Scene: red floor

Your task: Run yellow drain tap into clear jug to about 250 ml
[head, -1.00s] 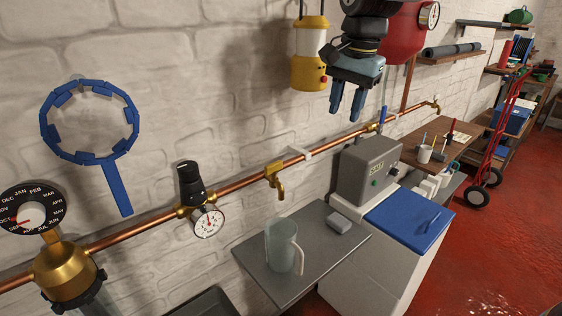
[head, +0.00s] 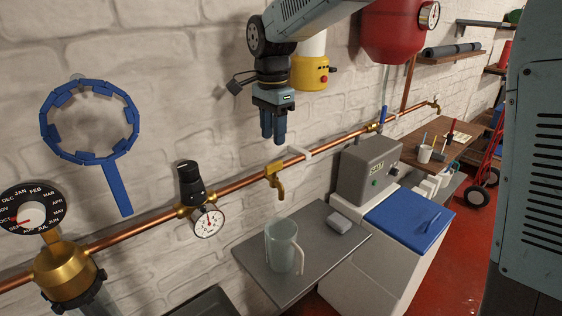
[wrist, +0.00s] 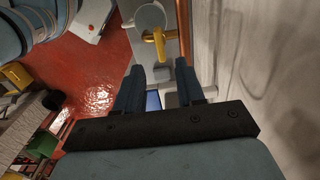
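The yellow drain tap (head: 275,181) hangs from the copper pipe on the wall. The clear jug (head: 283,247) stands upright on the grey shelf (head: 322,246), below the tap. I see no stream between them, and I cannot tell a water level in the jug. My gripper (head: 273,143) points down above the tap, apart from it, with nothing between its fingers. In the wrist view the fingers (wrist: 159,72) are spread open, with the tap (wrist: 158,38) and the jug's round rim (wrist: 150,16) beyond them.
The copper pipe (head: 140,233) runs along the wall, with a pressure gauge (head: 208,221) left of the tap. A small grey block (head: 340,223) lies on the shelf. A yellow lantern (head: 311,72) hangs behind my arm.

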